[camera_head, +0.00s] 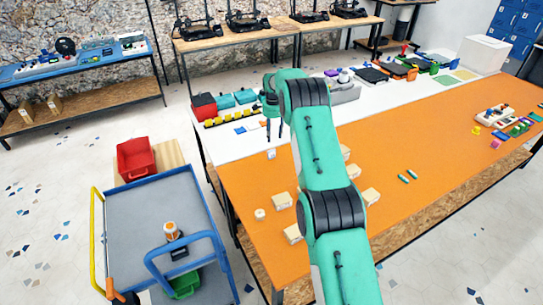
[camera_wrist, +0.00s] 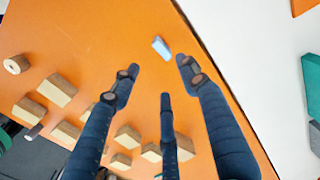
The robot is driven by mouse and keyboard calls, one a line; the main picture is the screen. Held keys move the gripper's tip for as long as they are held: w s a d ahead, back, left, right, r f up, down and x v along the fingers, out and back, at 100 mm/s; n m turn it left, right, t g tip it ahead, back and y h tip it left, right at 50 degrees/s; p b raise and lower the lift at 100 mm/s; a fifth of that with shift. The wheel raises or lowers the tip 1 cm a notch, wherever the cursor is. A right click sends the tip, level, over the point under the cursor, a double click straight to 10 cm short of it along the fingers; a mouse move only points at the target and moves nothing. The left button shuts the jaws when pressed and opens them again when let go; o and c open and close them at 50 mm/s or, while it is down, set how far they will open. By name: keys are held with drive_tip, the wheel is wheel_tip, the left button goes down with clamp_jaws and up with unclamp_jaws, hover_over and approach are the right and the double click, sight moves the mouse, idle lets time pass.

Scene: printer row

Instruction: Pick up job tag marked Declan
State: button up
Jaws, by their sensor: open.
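A small pale tag with a light blue face (camera_wrist: 161,47) stands on the orange table top, near the edge of the white strip. It also shows in the head view (camera_head: 271,154) as a small whitish piece just below my gripper. No name on it is readable. My gripper (camera_head: 274,138) is above the table beside the tag, pointing down. In the wrist view its three dark fingers (camera_wrist: 160,76) are spread with nothing between them. The tag lies beyond the fingertips, apart from them.
Several wooden blocks (camera_head: 282,200) and a small roll (camera_head: 260,214) sit on the orange top (camera_head: 240,180). A red box (camera_head: 203,106) and teal boxes (camera_head: 245,96) stand on the white strip. A blue trolley (camera_head: 160,230) stands at the left. Orange surface around the tag is clear.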

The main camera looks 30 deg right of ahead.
sight(272, 151)
wheel_tip(272, 151, down, 8)
drive_tip(key=shift+f, duration=0.1)
idle(0.4)
drive_tip(key=shift+w+a+f+b, duration=0.15)
drive_tip(key=shift+f+b, duration=0.35)
drive_tip(key=shift+f, duration=2.1)
drive_tip(key=c, duration=1)
